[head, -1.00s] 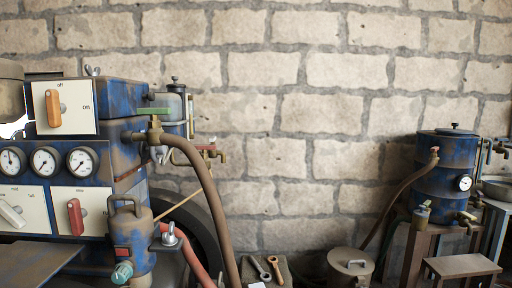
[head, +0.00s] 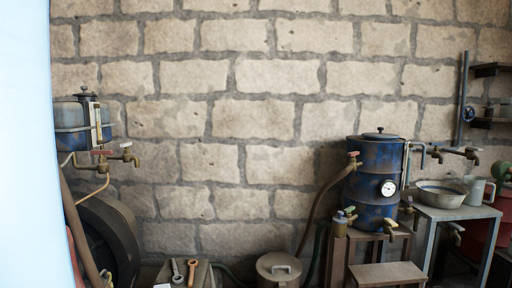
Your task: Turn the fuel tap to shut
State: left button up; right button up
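A small blue tank (head: 82,126) with a sight glass on its front is at the left of the head view. Below it are a red-handled tap (head: 101,153) and a brass tap (head: 130,156) on a short pipe. The red handle looks about level. I cannot tell for sure which of these is the fuel tap, or whether either is open or shut. Neither of my grippers is in view.
A pale, close surface fills the left edge. A dark wheel (head: 108,240) stands below the tank. A blue drum (head: 374,183) with a gauge stands right, beside a table (head: 452,212) bearing a bowl (head: 440,193). A lidded pot (head: 279,270) is low centre.

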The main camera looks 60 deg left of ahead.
aim_at(102, 152)
jog(key=i+l+u, duration=0.2)
jog(key=i, duration=0.2)
jog(key=i+l+u, duration=0.25)
jog(key=i, duration=0.2)
jog(key=i+j+u, duration=0.1)
jog(key=u, duration=0.3)
jog(key=i+u, duration=0.25)
jog(key=u, duration=0.15)
jog(key=i+u, duration=0.2)
jog(key=u, duration=0.2)
jog(key=i+l+u, duration=0.15)
jog(key=u, duration=0.3)
